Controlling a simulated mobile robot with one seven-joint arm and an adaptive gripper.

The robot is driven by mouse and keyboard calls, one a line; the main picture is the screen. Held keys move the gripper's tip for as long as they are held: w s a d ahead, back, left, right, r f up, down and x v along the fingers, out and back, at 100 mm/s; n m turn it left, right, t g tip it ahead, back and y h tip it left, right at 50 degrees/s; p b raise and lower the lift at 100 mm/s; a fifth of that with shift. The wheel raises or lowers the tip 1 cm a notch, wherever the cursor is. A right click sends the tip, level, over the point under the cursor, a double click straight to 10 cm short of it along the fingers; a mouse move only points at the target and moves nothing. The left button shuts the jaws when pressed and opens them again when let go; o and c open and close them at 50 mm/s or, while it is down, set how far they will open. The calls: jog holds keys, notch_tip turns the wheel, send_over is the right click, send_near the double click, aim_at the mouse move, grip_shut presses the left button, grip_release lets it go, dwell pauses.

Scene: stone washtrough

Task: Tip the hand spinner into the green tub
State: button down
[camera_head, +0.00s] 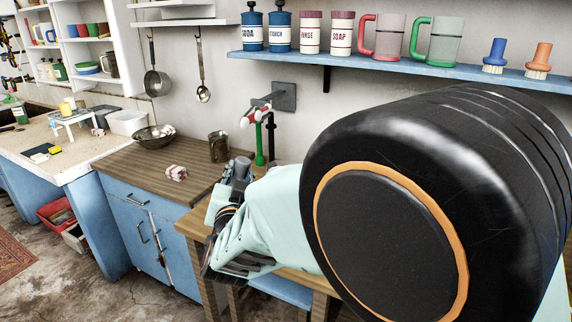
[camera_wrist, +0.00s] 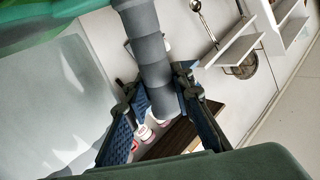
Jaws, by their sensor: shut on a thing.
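My gripper (camera_head: 238,190) is low in the middle of the head view, past the end of the wooden counter. In the wrist view its two fingers (camera_wrist: 160,108) are closed around a grey ribbed, handle-like part, which I take to belong to the hand spinner (camera_wrist: 150,45). A large pale, see-through surface with a green edge fills the left of that view; I cannot tell whether it is the spinner's body or the tub. In the head view a grey upright piece shows at the gripper, and my arm hides much of this area. I cannot clearly make out the green tub.
A wooden counter (camera_head: 135,168) holds a metal colander (camera_head: 154,136), a dark metal pot (camera_head: 219,147) and a red-and-white cloth-like item (camera_head: 176,173). A tap (camera_head: 258,120) is on the wall behind my gripper. A blue shelf (camera_head: 390,66) with mugs and canisters runs above my arm.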

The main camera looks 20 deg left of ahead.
aim_at(248, 161)
jog(key=shift+d+r, duration=0.1)
jog(key=shift+r, duration=0.1)
jog(key=shift+w+d+r+m+b, duration=0.25)
jog(key=shift+d+r+m+b, duration=0.1)
jog(key=shift+r+m, duration=0.25)
jog(key=shift+w+d+r+m+b, duration=0.2)
jog(key=shift+d+r+m, duration=0.2)
jog(key=shift+r, duration=0.25)
jog(key=shift+a, duration=0.1)
jog(key=shift+w, duration=0.1)
jog(key=shift+w+d+r+m+b, duration=0.3)
jog(key=shift+d+r+m+b, duration=0.15)
jog(key=shift+d+r, duration=0.1)
jog(key=shift+w+d+r+m+b, duration=0.25)
jog(key=shift+d+r+m+b, duration=0.2)
jog(key=shift+d+r, duration=0.1)
jog(key=shift+w+d+r+m+b, duration=0.4)
jog(key=shift+d+r+m, duration=0.1)
jog(key=shift+d+r, duration=0.2)
jog(key=shift+w+d+r+m+b, duration=0.4)
jog(key=shift+d+r+m, duration=0.1)
jog(key=shift+d+r, duration=0.15)
jog(key=shift+a, duration=0.1)
